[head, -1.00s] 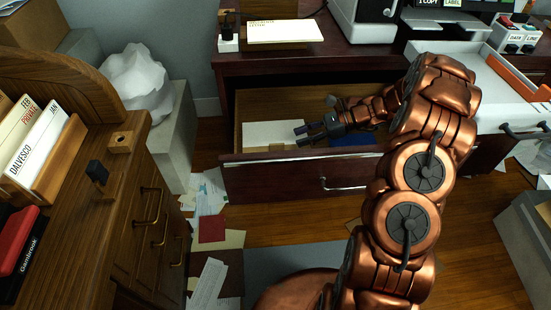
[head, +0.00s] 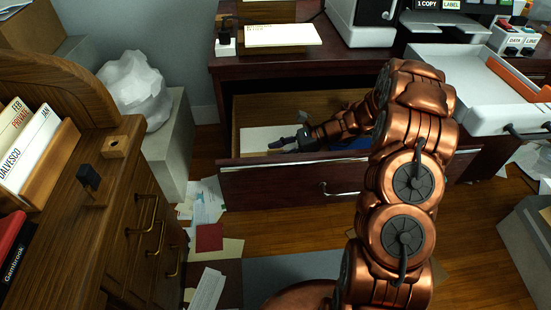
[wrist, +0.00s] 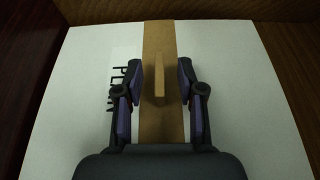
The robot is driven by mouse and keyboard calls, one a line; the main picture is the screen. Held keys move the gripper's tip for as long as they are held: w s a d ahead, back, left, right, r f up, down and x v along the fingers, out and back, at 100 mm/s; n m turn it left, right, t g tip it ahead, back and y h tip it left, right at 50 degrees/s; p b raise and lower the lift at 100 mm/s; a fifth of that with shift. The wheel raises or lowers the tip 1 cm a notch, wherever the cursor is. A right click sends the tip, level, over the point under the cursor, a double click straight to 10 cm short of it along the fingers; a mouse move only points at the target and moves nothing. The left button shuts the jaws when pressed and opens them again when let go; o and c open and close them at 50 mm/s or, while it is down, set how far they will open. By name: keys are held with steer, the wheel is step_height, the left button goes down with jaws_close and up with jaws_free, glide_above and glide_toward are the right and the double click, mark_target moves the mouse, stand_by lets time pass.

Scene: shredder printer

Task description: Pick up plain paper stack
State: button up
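The plain paper stack (head: 256,139) lies in the left part of the open drawer (head: 290,180). In the wrist view the white stack (wrist: 70,125) has a brown band (wrist: 158,35) around its middle with a raised tab (wrist: 158,82), and partly hidden black lettering beside the band. My gripper (head: 283,143) is down in the drawer over the stack. In the wrist view my gripper (wrist: 159,75) is open, with one finger on each side of the tab and a gap on both sides. I cannot tell whether the fingertips touch the paper.
A blue item (head: 352,143) lies in the drawer to the right, partly behind my arm. Another banded-off white stack (head: 280,35) sits on the desk above. A white tray (head: 485,85) is at the right. A wooden cabinet (head: 70,230) stands at the left; papers (head: 208,205) litter the floor.

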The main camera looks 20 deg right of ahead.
jaws_close()
stand_by(0.3)
stand_by(0.4)
